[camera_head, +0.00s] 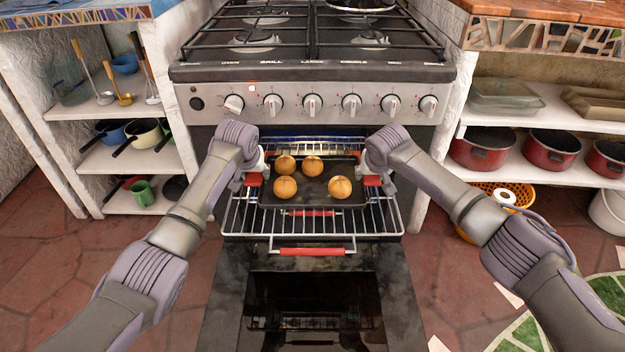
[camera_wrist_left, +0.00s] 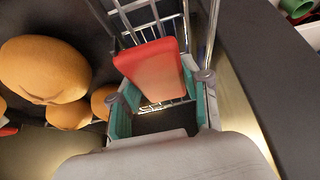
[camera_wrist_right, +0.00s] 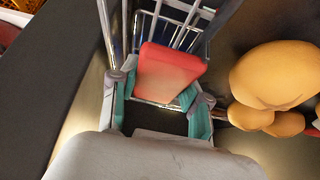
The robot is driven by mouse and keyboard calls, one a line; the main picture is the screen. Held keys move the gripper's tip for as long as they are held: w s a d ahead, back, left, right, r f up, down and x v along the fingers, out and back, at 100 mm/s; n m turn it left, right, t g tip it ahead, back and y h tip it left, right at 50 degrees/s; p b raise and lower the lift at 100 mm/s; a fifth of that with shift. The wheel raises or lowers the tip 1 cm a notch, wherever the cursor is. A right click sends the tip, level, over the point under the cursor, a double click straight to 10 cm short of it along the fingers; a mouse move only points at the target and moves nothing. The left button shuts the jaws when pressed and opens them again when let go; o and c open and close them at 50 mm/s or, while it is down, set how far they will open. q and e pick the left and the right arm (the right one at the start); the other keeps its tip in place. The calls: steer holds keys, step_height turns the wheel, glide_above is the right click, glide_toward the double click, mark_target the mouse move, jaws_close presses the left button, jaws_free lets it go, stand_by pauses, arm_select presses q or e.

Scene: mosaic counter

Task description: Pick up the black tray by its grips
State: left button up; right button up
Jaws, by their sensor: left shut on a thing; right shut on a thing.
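The black tray (camera_head: 312,190) holds several round golden-brown buns (camera_head: 340,187) and is at the pulled-out oven rack (camera_head: 312,222); I cannot tell whether it touches the wires. My left gripper (camera_head: 257,176) is shut on the tray's left red grip, which shows large in the left wrist view (camera_wrist_left: 152,72). My right gripper (camera_head: 371,177) is shut on the right red grip, which shows in the right wrist view (camera_wrist_right: 168,74). The teal-padded fingers sit on both sides of each grip. The tray looks about level. The arms hide parts of its sides.
The oven door (camera_head: 315,300) is folded down in front. The rack has a red front handle (camera_head: 312,251). The stove's knob panel (camera_head: 312,103) is just above the oven opening. Shelves with red pots (camera_head: 550,150) stand right, and shelves with pans (camera_head: 146,133) stand left.

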arm_select(q)
jaws_close()
arm_select(e)
jaws_close()
arm_select(q)
steer(key=shift+r, duration=0.15)
arm_select(e)
steer(key=shift+r, duration=0.15)
